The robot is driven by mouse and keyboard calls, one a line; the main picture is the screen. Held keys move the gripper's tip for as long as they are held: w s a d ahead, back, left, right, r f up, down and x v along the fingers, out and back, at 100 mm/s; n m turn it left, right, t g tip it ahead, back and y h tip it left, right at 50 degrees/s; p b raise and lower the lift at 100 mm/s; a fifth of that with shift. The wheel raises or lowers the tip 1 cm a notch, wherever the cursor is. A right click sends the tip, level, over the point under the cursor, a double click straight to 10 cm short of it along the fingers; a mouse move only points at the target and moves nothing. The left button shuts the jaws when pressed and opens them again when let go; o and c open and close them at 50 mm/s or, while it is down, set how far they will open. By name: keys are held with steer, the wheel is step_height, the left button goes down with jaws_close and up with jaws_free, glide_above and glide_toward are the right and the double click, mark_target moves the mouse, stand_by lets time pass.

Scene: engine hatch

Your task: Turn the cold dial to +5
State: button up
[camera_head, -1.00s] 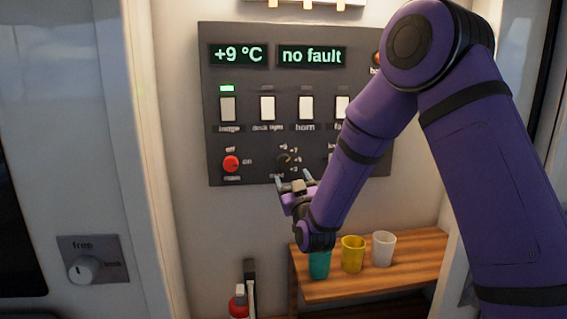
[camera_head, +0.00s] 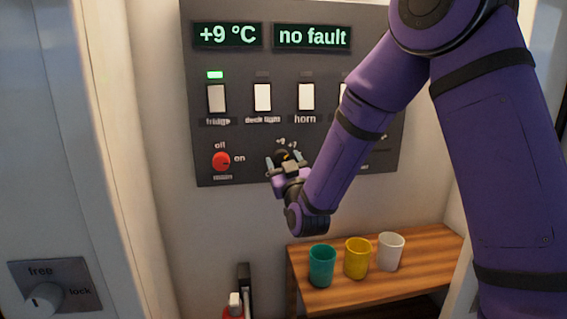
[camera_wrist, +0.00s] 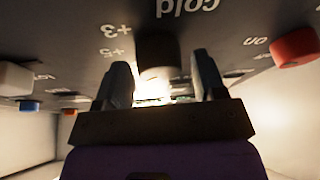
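The cold dial (camera_wrist: 157,54) is a dark round knob on the grey panel, in the wrist view just beyond my fingertips, with "cold", "+3" and "+5" printed beside it. In the head view my gripper (camera_head: 283,164) is in front of the dial (camera_head: 283,154) and covers most of it. In the wrist view my gripper (camera_wrist: 163,82) is open, with a bright gap between its two fingers. The dial lies at the far end of that gap; I cannot tell whether the fingers touch it. The display (camera_head: 227,35) reads +9 °C.
The red main knob (camera_head: 221,161) is left of my gripper. Several white switches (camera_head: 262,97) are above, with a green light lit over the fridge switch. Green, yellow and white cups (camera_head: 356,258) stand on a wooden shelf (camera_head: 420,262) below. A free/lock knob (camera_head: 44,299) is at lower left.

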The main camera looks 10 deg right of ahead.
steer(key=c, duration=0.7)
steer(key=shift+m, duration=0.6)
steer(key=m+h, duration=0.1)
steer(key=m, duration=0.1)
steer(key=m+h, duration=0.2)
steer(key=m, duration=0.1)
steer(key=shift+a+m+h, duration=0.15)
steer(key=shift+m+h, duration=0.15)
steer(key=shift+m+g+h, duration=0.2)
steer(key=shift+m+h, duration=0.65)
steer(key=shift+m, duration=0.7)
steer(key=shift+m+g+h, duration=0.2)
steer(key=shift+m+h, duration=0.65)
steer(key=shift+m, duration=0.7)
steer(key=o, duration=0.9)
